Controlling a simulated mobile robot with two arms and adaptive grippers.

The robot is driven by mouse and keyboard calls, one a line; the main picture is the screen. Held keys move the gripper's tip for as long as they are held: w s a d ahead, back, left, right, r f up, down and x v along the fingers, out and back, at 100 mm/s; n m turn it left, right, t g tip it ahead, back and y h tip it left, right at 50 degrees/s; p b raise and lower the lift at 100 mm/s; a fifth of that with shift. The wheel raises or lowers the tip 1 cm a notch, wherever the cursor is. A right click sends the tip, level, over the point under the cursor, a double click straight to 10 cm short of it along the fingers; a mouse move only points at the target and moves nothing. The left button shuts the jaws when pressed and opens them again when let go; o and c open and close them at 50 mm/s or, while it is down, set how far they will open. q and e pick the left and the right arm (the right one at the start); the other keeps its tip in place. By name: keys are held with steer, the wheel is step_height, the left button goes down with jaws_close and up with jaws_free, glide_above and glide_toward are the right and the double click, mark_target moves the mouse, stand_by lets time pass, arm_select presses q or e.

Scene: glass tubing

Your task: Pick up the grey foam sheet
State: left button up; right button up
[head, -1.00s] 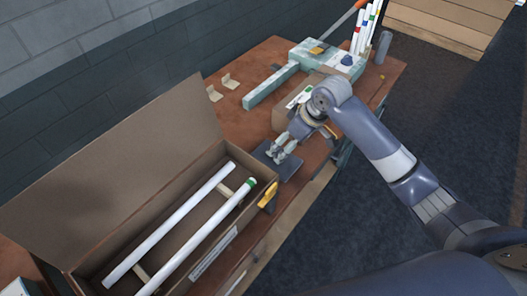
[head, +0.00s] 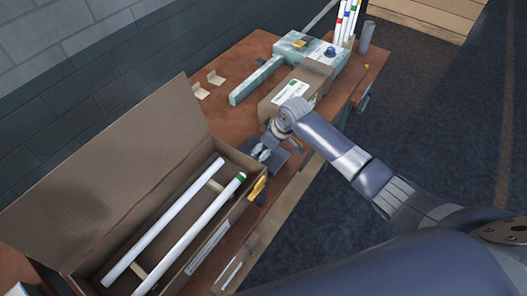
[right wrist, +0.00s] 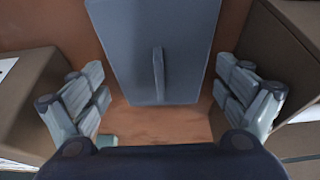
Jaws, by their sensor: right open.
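The grey foam sheet (right wrist: 125,45) lies flat on the brown bench in the right wrist view, with a thin raised tab (right wrist: 158,72) standing at its middle. In the head view the sheet (head: 283,168) shows as a dark patch, partly covered by my right gripper (head: 263,152). In the right wrist view my right gripper (right wrist: 160,80) is open and empty, its fingers spread to either side of the tab, not touching it. Its height above the sheet is hard to tell. My left gripper is not in view.
A long open carton (head: 150,130) with white tubes (head: 190,232) stands to the left of the sheet. A labelled cardboard box (head: 272,98) stands behind it. A yellow-handled item (head: 258,188) is at the carton's corner. A pale green fixture (head: 258,80) is farther back.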

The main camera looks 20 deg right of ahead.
steer(key=c, duration=0.7)
steer(key=shift+o, duration=0.2)
